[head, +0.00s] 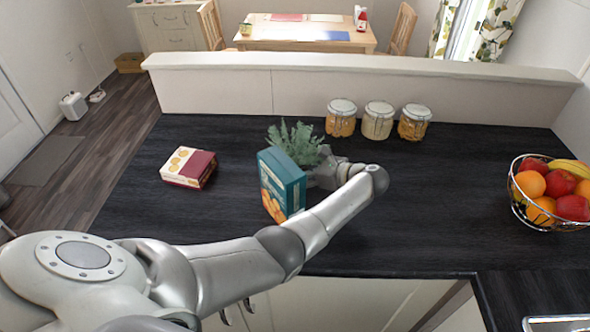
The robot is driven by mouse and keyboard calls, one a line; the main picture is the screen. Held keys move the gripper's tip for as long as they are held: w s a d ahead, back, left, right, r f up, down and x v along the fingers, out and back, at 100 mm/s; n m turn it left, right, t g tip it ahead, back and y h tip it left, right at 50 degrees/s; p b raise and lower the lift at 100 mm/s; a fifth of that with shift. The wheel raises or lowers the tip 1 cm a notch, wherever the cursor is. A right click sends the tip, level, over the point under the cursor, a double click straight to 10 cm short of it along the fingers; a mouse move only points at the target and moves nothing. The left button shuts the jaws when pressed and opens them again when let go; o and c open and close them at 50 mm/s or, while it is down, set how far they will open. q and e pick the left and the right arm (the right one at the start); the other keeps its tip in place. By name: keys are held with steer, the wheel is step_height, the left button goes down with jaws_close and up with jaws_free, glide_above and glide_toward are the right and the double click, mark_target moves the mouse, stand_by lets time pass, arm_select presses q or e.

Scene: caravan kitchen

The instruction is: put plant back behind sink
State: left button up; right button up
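The green leafy plant (297,142) stands on the dark countertop, partly behind a teal box. Its pot is mostly hidden by the box and my arm. My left arm reaches across the counter from the lower left, and its gripper (325,172) is right beside the plant, at its lower right. The fingers are largely hidden, so I cannot tell whether they are open or shut on the pot. A metallic edge, seemingly of the sink (558,323), shows at the bottom right corner. My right gripper is not in view.
The teal box (281,186) stands upright close in front of the plant. A red and white box (188,167) lies to the left. Three jars (378,121) stand along the low back wall (350,90). A wire fruit bowl (520,204) is at the right. The counter's middle right is clear.

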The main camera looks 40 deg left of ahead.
arm_select(q)
steer(key=shift+a, duration=0.15)
steer(key=shift+c, duration=1.2)
steer(key=c, duration=1.2)
steer(key=shift+w, duration=0.1)
steer(key=shift+c, duration=0.3)
steer(key=shift+r, duration=0.1)
